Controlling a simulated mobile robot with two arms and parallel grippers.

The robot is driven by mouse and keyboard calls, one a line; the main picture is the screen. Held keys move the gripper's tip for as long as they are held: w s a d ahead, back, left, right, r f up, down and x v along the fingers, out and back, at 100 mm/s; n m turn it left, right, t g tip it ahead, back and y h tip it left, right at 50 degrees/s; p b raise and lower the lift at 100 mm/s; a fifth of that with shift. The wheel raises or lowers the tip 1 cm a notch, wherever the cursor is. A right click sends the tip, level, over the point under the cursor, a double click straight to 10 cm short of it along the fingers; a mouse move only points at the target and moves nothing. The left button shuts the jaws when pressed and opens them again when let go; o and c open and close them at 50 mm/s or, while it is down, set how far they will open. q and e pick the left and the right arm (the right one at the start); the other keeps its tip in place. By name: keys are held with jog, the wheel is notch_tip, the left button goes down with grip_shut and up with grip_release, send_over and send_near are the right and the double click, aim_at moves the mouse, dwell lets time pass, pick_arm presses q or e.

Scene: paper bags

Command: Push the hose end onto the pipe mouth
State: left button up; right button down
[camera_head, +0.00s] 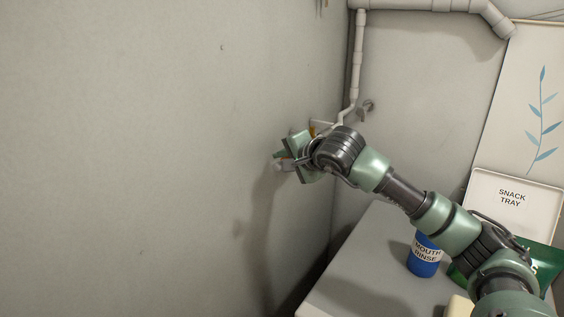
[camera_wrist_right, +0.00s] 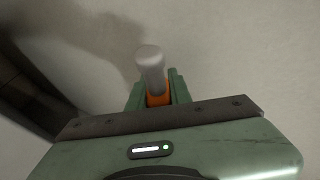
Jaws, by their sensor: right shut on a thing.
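My right gripper (camera_head: 290,163) is beside the left wall, at the end of my outstretched arm. In the right wrist view its green fingers (camera_wrist_right: 157,91) are shut on a pale grey round-ended piece (camera_wrist_right: 150,68) with an orange band (camera_wrist_right: 158,99). It looks like the hose end, and its grey tip sticks out past the fingers. In the head view, this grey tip (camera_head: 279,165) points left, close to the wall. A thin white pipe (camera_head: 358,60) runs down the room corner and bends behind my wrist. I cannot make out the pipe mouth. My left gripper is out of view.
A grey counter (camera_head: 345,285) stands below my right arm. On it are a blue mouth rinse bottle (camera_head: 422,265) and a green item (camera_head: 545,262). A white snack tray (camera_head: 530,215) leans at right under a leaf-print panel (camera_head: 515,110). A small metal tap-like fitting (camera_head: 365,110) is by the corner.

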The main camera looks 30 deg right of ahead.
jog(key=shift+w+d, duration=0.1)
jog(key=shift+d, duration=0.25)
jog(key=c, duration=1.2)
grip_release()
jog(key=shift+b+v, duration=0.75)
jog(key=shift+v, duration=1.75)
jog(key=b+v, duration=0.2)
jog(key=v, duration=0.5)
jog(key=shift+s+b, duration=0.3)
jog(key=shift+s, duration=0.05)
